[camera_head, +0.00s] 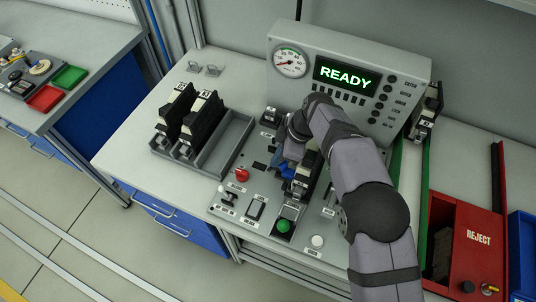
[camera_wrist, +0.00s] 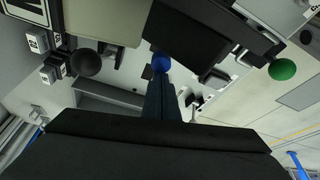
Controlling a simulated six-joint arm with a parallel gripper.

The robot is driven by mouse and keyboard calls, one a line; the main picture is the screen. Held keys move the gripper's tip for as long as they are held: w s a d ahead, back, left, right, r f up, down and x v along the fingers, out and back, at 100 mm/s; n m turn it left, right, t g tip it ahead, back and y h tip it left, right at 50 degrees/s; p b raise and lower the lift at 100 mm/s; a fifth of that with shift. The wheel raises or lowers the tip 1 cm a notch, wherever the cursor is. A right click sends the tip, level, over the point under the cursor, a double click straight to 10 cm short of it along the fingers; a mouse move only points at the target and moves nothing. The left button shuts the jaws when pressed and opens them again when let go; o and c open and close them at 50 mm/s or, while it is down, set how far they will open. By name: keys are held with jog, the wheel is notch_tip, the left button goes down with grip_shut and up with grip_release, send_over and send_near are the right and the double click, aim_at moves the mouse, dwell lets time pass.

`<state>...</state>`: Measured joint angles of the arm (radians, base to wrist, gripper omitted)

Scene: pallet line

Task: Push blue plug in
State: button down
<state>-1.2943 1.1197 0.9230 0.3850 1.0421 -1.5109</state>
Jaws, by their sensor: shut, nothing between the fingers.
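The blue plug (camera_wrist: 161,63) shows in the wrist view as a small round blue end just beyond my fingertips, beside a black unit (camera_wrist: 188,38). My gripper (camera_wrist: 163,78) has its fingers together, pointing at the plug with nothing held between them. I cannot tell whether the tips touch the plug or how deep it sits. In the head view the black unit (camera_head: 306,176) stands on the panel, with blue parts at its left side. My gripper (camera_head: 283,158) is low at that side, partly hidden by my wrist.
The sloped control panel carries a red button (camera_head: 242,174), a green button (camera_head: 283,226) and a white button (camera_head: 317,241). The display (camera_head: 346,77) reads READY. A grey tray (camera_head: 222,150) holds two black units at left. A red REJECT bin (camera_head: 462,217) stands at right.

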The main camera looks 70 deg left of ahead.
jog(key=shift+w+d+f, duration=0.2)
jog(key=shift+s+a, duration=0.25)
jog(key=shift+s, duration=0.25)
notch_tip(320, 180, up, 10)
jog(key=b, duration=0.4)
jog(key=shift+b, duration=0.35)
jog(key=shift+a, duration=0.1)
